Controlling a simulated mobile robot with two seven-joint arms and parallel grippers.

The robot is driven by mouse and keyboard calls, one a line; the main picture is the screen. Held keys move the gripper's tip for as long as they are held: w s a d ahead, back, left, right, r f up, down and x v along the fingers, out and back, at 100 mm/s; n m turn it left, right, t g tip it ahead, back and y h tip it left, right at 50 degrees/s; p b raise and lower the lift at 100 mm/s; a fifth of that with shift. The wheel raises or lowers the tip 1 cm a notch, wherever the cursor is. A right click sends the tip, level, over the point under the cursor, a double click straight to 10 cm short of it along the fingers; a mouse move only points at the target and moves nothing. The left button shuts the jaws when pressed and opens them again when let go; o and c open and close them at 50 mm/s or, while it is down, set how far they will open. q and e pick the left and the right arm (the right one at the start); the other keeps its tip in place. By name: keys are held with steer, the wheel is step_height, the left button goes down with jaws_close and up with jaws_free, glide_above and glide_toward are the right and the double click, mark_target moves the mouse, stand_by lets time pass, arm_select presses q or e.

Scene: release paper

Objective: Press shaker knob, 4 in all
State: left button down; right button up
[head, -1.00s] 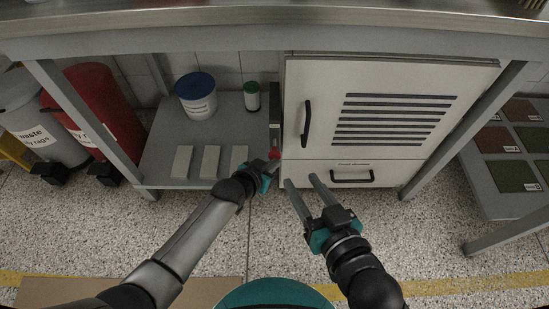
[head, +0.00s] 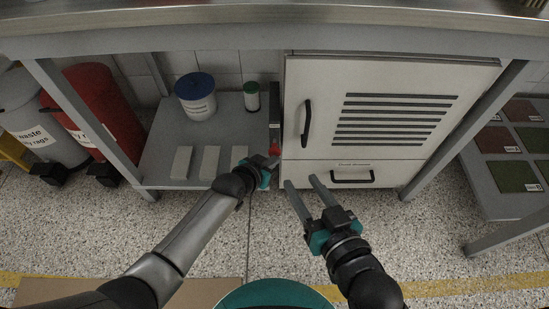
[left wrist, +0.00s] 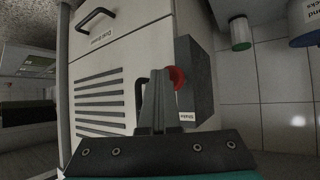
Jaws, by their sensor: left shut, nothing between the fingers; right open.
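The red shaker knob (head: 274,149) sits low on a narrow dark box (head: 275,105) fixed to the left side of the white cabinet. In the left wrist view the red knob (left wrist: 178,77) shows beside the closed fingertips, partly hidden by them, on the labelled dark box (left wrist: 196,80). My left gripper (head: 275,161) is shut and empty, with its tips right at the knob; I cannot tell whether they touch it. My right gripper (head: 300,182) is open and empty in front of the cabinet's lower drawer.
The white cabinet (head: 400,70) has a vertical door handle (head: 307,123) and a drawer handle (head: 352,181). A low shelf (head: 160,155) at left holds a blue-lidded tub (head: 198,105), a green-capped bottle (head: 252,97) and pale blocks (head: 210,162). A table leg (head: 90,125) stands at left.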

arm_select(q)
steer(key=shift+w+r, duration=0.15)
steer(key=shift+w, duration=0.45)
stand_by(0.6)
steer(key=s+p, duration=0.2)
steer(key=s, duration=0.2)
steer(key=shift+p, duration=0.35)
steer(key=s+p, duration=0.3)
steer(key=s, duration=0.2)
stand_by(0.5)
